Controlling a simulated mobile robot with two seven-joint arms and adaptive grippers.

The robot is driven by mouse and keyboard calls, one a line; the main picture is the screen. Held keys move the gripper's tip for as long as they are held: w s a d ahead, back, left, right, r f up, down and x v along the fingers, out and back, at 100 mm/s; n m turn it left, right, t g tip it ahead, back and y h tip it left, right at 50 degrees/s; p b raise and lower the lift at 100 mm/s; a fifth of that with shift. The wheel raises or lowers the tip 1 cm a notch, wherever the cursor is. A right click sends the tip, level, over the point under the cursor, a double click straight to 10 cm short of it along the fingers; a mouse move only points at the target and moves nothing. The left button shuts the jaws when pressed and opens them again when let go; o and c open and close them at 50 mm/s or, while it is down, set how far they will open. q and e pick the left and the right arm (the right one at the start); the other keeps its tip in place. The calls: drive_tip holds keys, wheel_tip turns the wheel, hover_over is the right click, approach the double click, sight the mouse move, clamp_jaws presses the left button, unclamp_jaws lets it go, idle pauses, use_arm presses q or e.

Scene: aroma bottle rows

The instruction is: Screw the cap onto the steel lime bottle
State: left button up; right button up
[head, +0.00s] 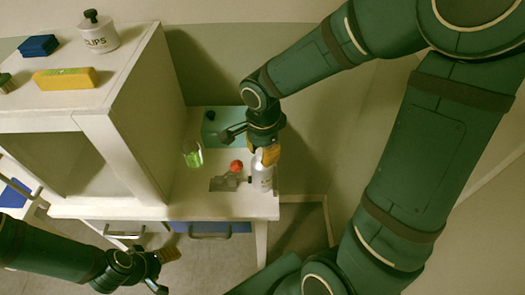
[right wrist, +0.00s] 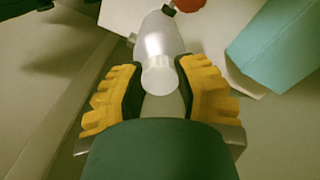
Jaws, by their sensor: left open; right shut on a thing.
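A silver-grey bottle (head: 262,179) with dark marks on its side stands at the right end of the low counter. My right gripper (head: 267,157) is at its upper part, coming from above. In the right wrist view the bottle (right wrist: 160,45) lies between the yellow-padded fingers of the right gripper (right wrist: 158,80), which are shut on it. Its near end is a pale, narrower cylinder; I cannot tell whether this is a bare neck or a cap. My left gripper (head: 160,270) is open and empty, low in front of the counter, apart from the bottle.
A red round thing (head: 237,166) and a flat grey thing (head: 223,184) are left of the bottle. A green glass (head: 192,154) and a teal box (head: 218,122) stand farther left and back.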

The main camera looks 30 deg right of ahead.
idle(0.3)
drive_tip(key=o, duration=0.8)
drive_tip(key=shift+r, duration=0.1)
drive_tip(key=shift+r+p, duration=2.3)
drive_tip(key=shift+r, duration=1.1)
drive_tip(key=shift+o, duration=0.2)
